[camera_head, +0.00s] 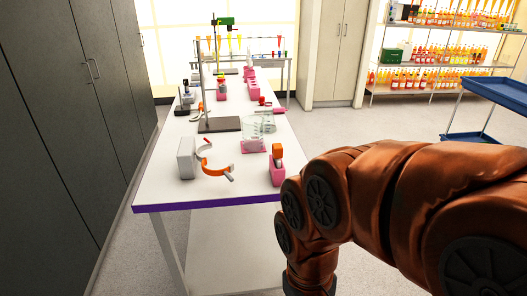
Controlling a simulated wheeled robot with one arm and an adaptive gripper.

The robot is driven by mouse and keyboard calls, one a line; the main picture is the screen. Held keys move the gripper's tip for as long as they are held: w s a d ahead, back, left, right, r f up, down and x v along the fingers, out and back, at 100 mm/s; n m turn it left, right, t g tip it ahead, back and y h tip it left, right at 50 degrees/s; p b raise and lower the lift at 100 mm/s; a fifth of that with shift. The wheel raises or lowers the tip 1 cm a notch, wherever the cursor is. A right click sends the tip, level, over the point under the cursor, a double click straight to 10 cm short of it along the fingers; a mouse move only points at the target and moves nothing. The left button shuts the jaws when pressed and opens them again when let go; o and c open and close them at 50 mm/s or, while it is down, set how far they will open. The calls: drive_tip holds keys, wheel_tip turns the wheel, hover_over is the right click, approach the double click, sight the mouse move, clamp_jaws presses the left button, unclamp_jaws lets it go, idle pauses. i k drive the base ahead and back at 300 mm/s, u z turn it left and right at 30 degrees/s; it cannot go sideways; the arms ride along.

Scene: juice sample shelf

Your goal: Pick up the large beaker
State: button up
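A clear glass beaker (251,133), the larger-looking of the glassware here, stands upright on the white table, near the middle of its width and right of the dark stand base. A second clear vessel (268,122) stands close behind it on the right, and their outlines partly overlap. My orange-brown arm fills the lower right and bends down beside the table's front right corner. My gripper is not visible; only arm links show. Nothing is seen touching the beaker.
The white table (215,188) has a purple front edge. A blue cart (500,92) and bottle shelves are right. Floor lies between.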

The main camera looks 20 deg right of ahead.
sight(253, 127)
drive_tip(key=u, duration=0.4)
drive_tip(key=k, duration=0.15)
drive_tip(key=z, duration=0.7)
drive_tip(key=i, duration=0.55)
drive_tip(key=u, duration=0.55)
drive_tip(key=i, duration=0.6)
drive_tip(key=u, duration=0.05)
